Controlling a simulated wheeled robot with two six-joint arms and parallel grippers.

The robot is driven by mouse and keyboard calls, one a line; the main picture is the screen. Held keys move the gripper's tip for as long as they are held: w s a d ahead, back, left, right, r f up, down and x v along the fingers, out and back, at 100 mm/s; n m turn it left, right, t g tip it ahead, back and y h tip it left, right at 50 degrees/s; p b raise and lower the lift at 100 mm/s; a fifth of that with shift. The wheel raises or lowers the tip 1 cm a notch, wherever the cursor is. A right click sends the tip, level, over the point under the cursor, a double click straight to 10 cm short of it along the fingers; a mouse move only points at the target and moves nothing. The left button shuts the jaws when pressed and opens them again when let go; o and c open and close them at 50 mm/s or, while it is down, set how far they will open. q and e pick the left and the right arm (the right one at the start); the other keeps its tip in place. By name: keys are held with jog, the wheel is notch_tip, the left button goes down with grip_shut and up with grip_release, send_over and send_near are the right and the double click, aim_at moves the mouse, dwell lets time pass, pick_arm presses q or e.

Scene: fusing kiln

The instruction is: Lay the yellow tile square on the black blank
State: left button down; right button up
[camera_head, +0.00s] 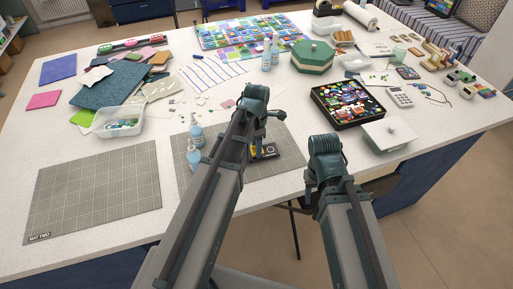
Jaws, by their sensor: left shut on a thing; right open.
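The black blank (258,156) lies on the grey cutting mat (289,150) in the middle of the table's front part, largely covered by my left arm. A small yellow piece, which looks like the yellow tile (269,150), shows at the blank. My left gripper (255,146) is shut on the tile, mostly hidden behind its own arm. Whether the tile touches the blank or sits square on it cannot be made out. My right gripper (309,199) is open, low at the table's front edge, largely hidden by its arm; no held thing shows.
An empty mat marked MAT TWO (95,190) lies at the left. A black tray of colourful pieces (347,102) and a white lidded box (389,135) stand to the right.

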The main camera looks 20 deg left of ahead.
pick_arm(q)
jog(key=shift+f, duration=0.1)
jog(key=shift+f, duration=0.15)
jog(key=shift+c, duration=1.3)
grip_release()
jog(key=shift+r, duration=0.25)
notch_tip(320, 180, up, 12)
jog(key=p, duration=1.2)
jog(key=s+d+m, duration=0.5)
jog(key=s+m, duration=0.2)
jog(key=m, duration=0.7)
jog(key=s+d+m+y, duration=0.1)
jog(key=s+d+m, duration=0.4)
jog(key=m, duration=0.8)
jog(key=shift+s+d+m, duration=0.25)
jog(key=shift+s+m, duration=0.15)
jog(key=shift+s, duration=0.75)
